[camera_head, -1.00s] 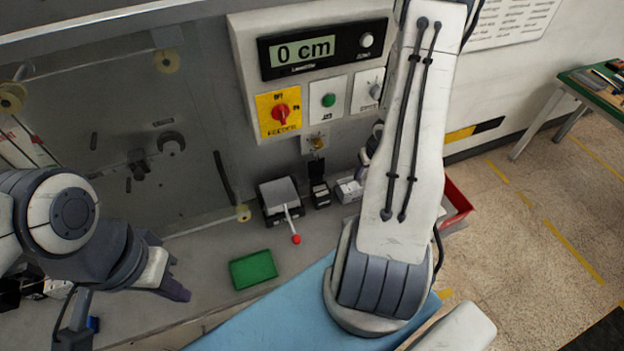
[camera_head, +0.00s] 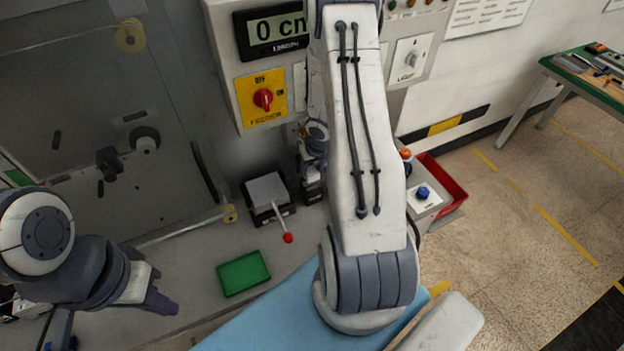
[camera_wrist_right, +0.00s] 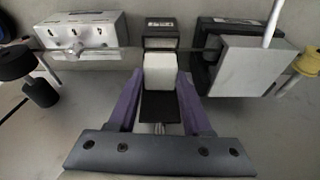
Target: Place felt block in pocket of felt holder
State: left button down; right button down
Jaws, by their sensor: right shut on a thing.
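My right gripper (camera_wrist_right: 160,80) is shut on a white block with a dark lower part, which I take to be the felt block (camera_wrist_right: 160,68). Its purple fingers lie on both sides of the block. Just beyond the block in the right wrist view is a small dark box (camera_wrist_right: 160,28), apparently the felt holder. The block overlaps its near side, so I cannot tell whether they touch or whether the pocket is empty. In the head view my right arm hides the block and most of this box (camera_head: 313,187). My left gripper (camera_head: 160,303) is at lower left, apart from these; its opening is unclear.
A black device with a grey plate (camera_head: 267,190) and a red-tipped lever stands left of the dark box. A white switch box (camera_wrist_right: 85,33) is on its other side. A red bin (camera_head: 440,180) is at right.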

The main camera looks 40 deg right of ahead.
aim_at(313, 173)
jog(key=shift+f+b, duration=1.95)
jog(key=shift+f, duration=0.25)
jog(key=shift+c, duration=1.6)
grip_release()
jog(key=shift+r, duration=0.1)
jog(key=shift+r+p, duration=0.25)
jog(key=shift+p, duration=0.1)
jog(key=p+v, duration=0.8)
jog(key=v, duration=0.3)
jog(key=shift+r, duration=0.4)
jog(key=shift+s, duration=0.15)
